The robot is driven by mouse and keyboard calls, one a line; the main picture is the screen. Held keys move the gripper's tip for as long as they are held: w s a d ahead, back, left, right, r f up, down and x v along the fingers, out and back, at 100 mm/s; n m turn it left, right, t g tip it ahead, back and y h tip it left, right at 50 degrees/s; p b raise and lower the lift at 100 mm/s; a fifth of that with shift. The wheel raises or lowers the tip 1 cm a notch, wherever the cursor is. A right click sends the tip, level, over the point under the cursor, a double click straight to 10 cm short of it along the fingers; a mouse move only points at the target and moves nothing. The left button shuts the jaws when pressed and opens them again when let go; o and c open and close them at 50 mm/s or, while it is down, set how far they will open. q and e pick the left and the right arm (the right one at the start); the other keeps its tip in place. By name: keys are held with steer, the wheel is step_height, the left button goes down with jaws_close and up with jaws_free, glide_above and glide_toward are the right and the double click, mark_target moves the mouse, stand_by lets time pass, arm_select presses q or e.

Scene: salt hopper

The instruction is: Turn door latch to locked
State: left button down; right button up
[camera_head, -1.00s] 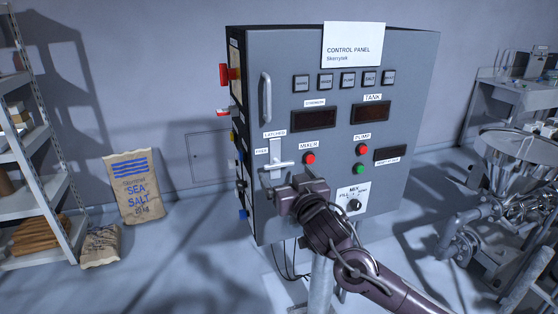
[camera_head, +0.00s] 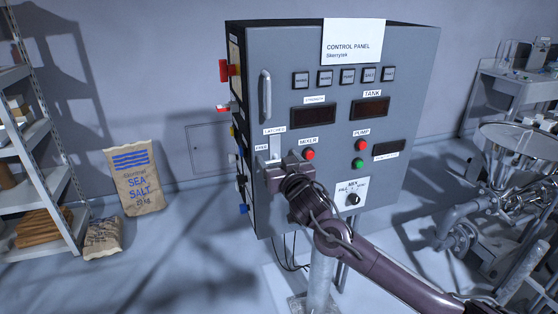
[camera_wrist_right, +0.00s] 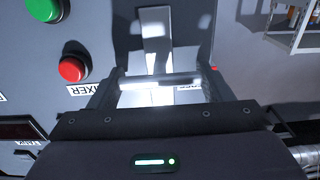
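The door latch is on the grey cabinet's door, with a pale upright plate (camera_head: 276,146) under a "LATCHED" label and a "FREE" label to its left. In the right wrist view, upside down, the latch plate (camera_wrist_right: 156,40) has a bright lever bar (camera_wrist_right: 160,82) lying crosswise. My right gripper (camera_head: 280,176) is at the latch and hides the lever in the head view. In the wrist view its fingers (camera_wrist_right: 162,76) are wide apart, one near each end of the bar; contact cannot be told. My left gripper is not in view.
The control panel (camera_head: 410,60) carries a door handle (camera_head: 265,97), red and green buttons (camera_head: 359,163) and a mix knob (camera_head: 353,199) close to my arm. A salt sack (camera_head: 138,185) and shelf stand left. A metal hopper (camera_head: 520,143) stands right.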

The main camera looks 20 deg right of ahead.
steer(key=c, duration=0.4)
steer(key=shift+n, duration=0.4)
steer(key=n+b, duration=0.1)
steer(key=n, duration=0.2)
steer(key=shift+f+n+b, duration=0.1)
steer(key=shift+n+b, duration=0.2)
steer(key=shift+b, duration=0.1)
steer(key=n+b, duration=0.2)
steer(key=n, duration=0.2)
steer(key=shift+a+n, duration=0.1)
steer(key=shift+n, duration=0.2)
steer(key=n+b, duration=0.2)
steer(key=n, duration=0.3)
steer(key=shift+f+b, duration=0.2)
steer(key=shift+b, duration=0.2)
steer(key=shift+n+b, duration=1.05)
steer(key=shift+n, duration=0.95)
steer(key=shift+r, duration=0.1)
